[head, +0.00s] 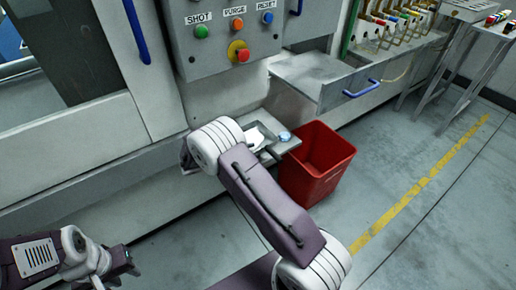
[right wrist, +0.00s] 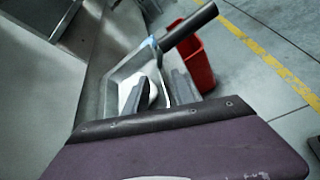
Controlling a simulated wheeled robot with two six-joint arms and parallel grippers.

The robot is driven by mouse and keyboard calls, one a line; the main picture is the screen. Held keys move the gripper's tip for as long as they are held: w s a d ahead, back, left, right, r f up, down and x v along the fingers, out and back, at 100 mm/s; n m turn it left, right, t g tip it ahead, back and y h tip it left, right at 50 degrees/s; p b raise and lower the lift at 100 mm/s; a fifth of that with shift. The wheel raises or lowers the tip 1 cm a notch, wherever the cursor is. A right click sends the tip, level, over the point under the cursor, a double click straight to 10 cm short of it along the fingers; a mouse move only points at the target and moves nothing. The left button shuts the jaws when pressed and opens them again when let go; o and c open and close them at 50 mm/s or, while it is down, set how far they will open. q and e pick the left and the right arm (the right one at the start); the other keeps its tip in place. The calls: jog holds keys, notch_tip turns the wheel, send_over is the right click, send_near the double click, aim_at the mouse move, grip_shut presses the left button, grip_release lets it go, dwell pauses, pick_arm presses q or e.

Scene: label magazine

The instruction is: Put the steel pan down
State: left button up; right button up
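The steel pan (right wrist: 118,78) shows in the right wrist view as a shallow grey tray with a raised rim. Its dark handle (right wrist: 187,26) points up and right, with a blue patch near its base. In the head view I see only part of the pan (head: 262,137), behind my right forearm. My right gripper (right wrist: 158,92) has its fingers apart in front of the pan, with no handle between them. Any contact is unclear, and the head view hides this gripper. My left gripper (head: 124,264) is low at the left, away from the pan; its finger gap is unclear.
A red bin (head: 318,160) stands on the floor right of the pan. Above is a button panel (head: 232,35) on the machine. A metal drawer with a blue handle (head: 361,88) juts out at right.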

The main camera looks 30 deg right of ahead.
jog(key=p+v, duration=0.1)
jog(key=v, duration=0.6)
jog(key=shift+s+a+r, duration=0.1)
jog(key=shift+a+r, duration=0.1)
jog(key=shift+a, duration=0.15)
jog(key=shift+s+d, duration=0.2)
jog(key=shift+s, duration=0.15)
jog(key=s+a+m+y, duration=0.2)
jog(key=s+m+y, duration=0.4)
jog(key=s, duration=0.4)
jog(key=s+a+m+g+y, duration=0.1)
jog(key=s+a+m+y, duration=0.2)
jog(key=s+m+y, duration=0.3)
jog(key=s+m, duration=0.3)
jog(key=s, duration=0.1)
jog(key=shift+a+y, duration=0.2)
jog(key=shift+y, duration=0.2)
